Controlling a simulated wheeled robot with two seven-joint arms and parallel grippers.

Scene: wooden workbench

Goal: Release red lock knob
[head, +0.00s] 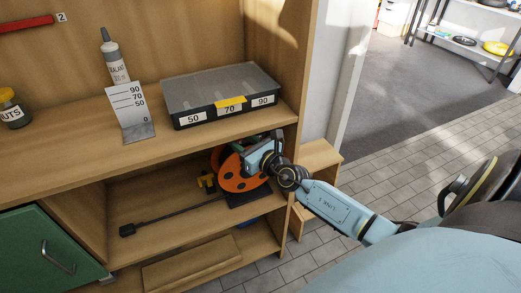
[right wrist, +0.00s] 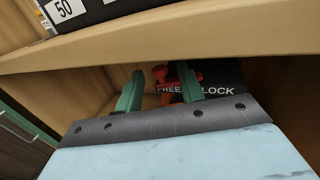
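In the right wrist view a red lock knob (right wrist: 161,73) shows just beyond my right gripper (right wrist: 158,85). The gripper's two green fingers are apart, with a gap between them, and the right finger hides part of the knob. I cannot tell whether that finger touches it. A dark plate (right wrist: 220,83) behind reads "FREE" and "LOCK". In the head view my right arm reaches under the upper shelf to an orange disc (head: 236,176) with dark holes, and the gripper (head: 240,148) is partly hidden there. The knob cannot be made out in that view. My left gripper is not in view.
The upper shelf board (head: 200,135) lies close above my right gripper. On it stand a black case (head: 220,92) labelled 50, 70, 90, a scale card (head: 131,108) and a sealant bottle (head: 114,58). A dark rod (head: 165,217) lies on the lower shelf.

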